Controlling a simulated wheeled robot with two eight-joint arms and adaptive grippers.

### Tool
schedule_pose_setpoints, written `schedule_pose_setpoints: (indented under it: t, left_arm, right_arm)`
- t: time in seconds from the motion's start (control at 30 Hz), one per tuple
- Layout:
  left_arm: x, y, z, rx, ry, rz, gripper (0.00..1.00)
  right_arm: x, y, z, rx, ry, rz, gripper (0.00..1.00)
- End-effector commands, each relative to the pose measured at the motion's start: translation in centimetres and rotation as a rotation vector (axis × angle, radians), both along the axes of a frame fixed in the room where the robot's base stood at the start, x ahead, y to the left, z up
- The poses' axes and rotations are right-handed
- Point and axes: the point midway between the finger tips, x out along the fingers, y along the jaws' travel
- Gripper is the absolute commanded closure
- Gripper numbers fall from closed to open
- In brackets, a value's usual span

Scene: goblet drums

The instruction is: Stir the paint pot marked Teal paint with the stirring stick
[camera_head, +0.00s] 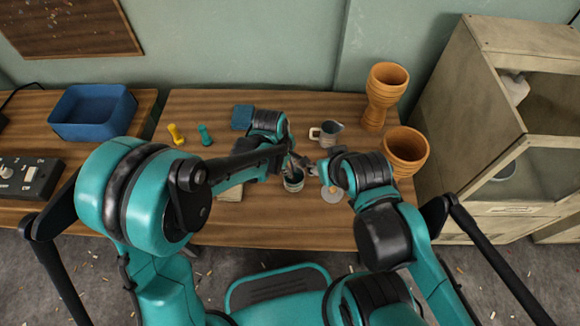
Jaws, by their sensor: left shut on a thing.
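A small dark pot (293,183) stands near the front middle of the wooden table, with a blue-grey look inside; no label is readable. My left gripper (293,163) is over the pot's mouth, pointing down, and is shut on what looks like a thin stirring stick. The stick is mostly hidden by the fingers and too small to make out, so I cannot tell how deep it sits. My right gripper (318,168) is just right of the pot, close to its rim; whether it touches the pot or is open is unclear.
Two orange-brown goblet drums (384,97) stand at the right. A grey jug (327,133) is behind my grippers. A pale disc (331,194) lies under my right wrist. Yellow (176,134) and teal (205,135) small items and a blue bin (90,125) are left. A wooden cabinet (455,140) bounds the right.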

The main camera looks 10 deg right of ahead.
Motion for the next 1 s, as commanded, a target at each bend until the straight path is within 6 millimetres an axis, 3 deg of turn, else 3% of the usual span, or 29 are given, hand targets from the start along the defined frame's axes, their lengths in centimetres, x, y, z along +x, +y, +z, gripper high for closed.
schedule_pose_setpoints:
  t: [0.37,1.0]
  left_arm:
    - [-0.2,0.1,0.7,0.0,0.002,-0.003,1.0]
    - [-0.3,1.1,6.0,0.0,0.001,-0.001,1.0]
  right_arm:
    - [0.0,-0.1,0.5,-0.002,-0.002,-0.001,0.59]
    - [0.0,-0.1,4.4,-0.002,-0.001,-0.001,0.59]
